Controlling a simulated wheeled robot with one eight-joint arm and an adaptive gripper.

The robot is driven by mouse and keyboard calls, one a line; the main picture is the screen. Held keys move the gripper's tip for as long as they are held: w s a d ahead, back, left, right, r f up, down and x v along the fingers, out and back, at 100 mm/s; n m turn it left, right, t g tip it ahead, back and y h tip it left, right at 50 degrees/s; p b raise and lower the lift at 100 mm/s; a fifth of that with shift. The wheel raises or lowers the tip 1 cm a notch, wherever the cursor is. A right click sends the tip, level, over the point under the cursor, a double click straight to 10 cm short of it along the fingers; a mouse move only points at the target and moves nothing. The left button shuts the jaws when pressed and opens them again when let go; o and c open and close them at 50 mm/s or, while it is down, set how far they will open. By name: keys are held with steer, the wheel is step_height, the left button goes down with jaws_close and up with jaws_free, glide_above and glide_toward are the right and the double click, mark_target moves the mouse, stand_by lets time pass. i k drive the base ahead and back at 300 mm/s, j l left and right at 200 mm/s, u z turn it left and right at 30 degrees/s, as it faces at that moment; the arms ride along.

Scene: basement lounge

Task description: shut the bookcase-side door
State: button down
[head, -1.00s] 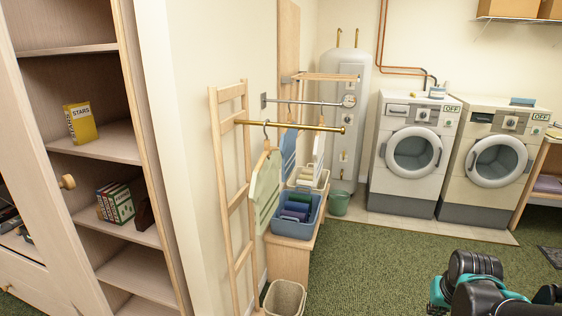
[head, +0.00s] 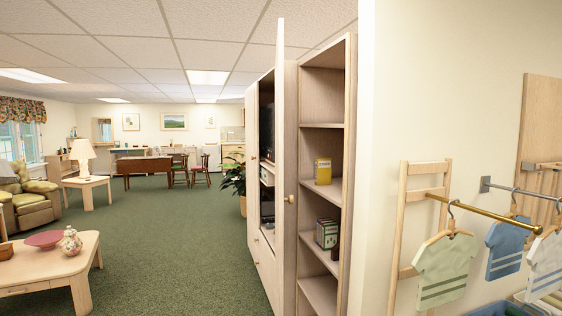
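A tall pale wood door (head: 279,130) stands swung open from the front of the media cabinet (head: 253,150), at the side next to the open bookcase (head: 350,130). I see the door nearly edge-on. A round brass-coloured knob (head: 289,199) sits on its bookcase-facing side at mid height. Dark equipment (head: 267,120) shows inside the cabinet, partly hidden behind the door. The bookcase shelves hold a yellow book (head: 323,171) and several smaller books (head: 327,234). My gripper is out of view.
Green carpet (head: 190,240) lies clear in front of the cabinet. A coffee table (head: 75,262) with a bowl and jar stands at the lower left, by an armchair (head: 30,203). A wooden ladder rack (head: 408,210) and hanging shirt-shaped boards (head: 443,268) are on the right.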

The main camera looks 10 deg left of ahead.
mark_target(280, 199)
steer(key=l+u, duration=0.7)
steer(key=k+l+u, duration=0.1)
steer(key=l+u, duration=0.3)
steer(key=k+l+u, duration=0.1)
steer(key=l+u, duration=0.3)
steer(key=l, duration=1.15)
steer(key=i+j+u, duration=0.15)
